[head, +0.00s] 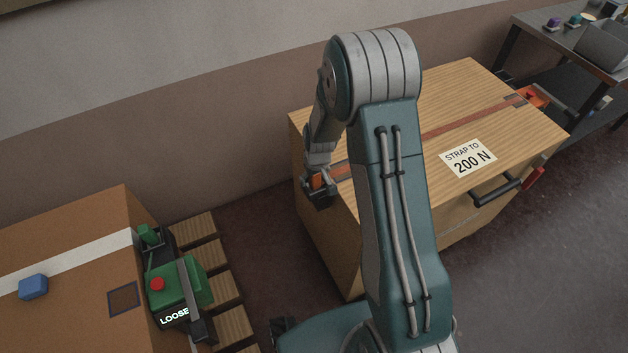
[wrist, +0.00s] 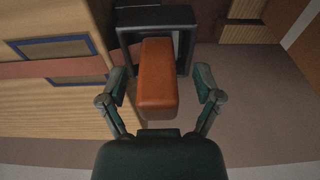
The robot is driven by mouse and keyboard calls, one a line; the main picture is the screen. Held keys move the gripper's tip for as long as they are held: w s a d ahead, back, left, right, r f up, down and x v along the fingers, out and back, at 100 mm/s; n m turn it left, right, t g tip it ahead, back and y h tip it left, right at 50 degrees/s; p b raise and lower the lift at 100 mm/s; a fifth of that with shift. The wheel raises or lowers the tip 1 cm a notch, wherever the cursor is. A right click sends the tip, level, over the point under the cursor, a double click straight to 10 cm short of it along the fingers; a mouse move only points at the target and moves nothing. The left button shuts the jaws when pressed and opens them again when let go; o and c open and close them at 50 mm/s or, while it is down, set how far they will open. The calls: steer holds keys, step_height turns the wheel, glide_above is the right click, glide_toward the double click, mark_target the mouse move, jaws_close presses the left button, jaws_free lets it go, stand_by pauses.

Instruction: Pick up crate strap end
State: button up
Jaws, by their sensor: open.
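The wooden crate (head: 450,110) stands right of centre in the head view, with a reddish-brown strap (head: 455,125) across its top. In the wrist view an orange block-like strap end (wrist: 158,80) points towards me, in front of a dark square frame (wrist: 182,18) at the crate's side. It shows as a small orange patch in the head view (head: 317,182). My gripper (wrist: 164,84) is open, one finger on each side of the orange end, with visible gaps. The head view shows my gripper (head: 318,192) at the crate's left edge, partly dark and small.
A label reading "STRAP TO 200 N" (head: 468,157) and a black handle (head: 497,190) are on the crate. At lower left, a cardboard box (head: 75,260) has a green device with a display reading "LOOSE" (head: 175,316). A bench with a laptop (head: 604,48) stands at upper right.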

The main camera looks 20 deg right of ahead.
steer(key=shift+f, duration=0.3)
jaws_close()
steer(key=shift+r, duration=0.1)
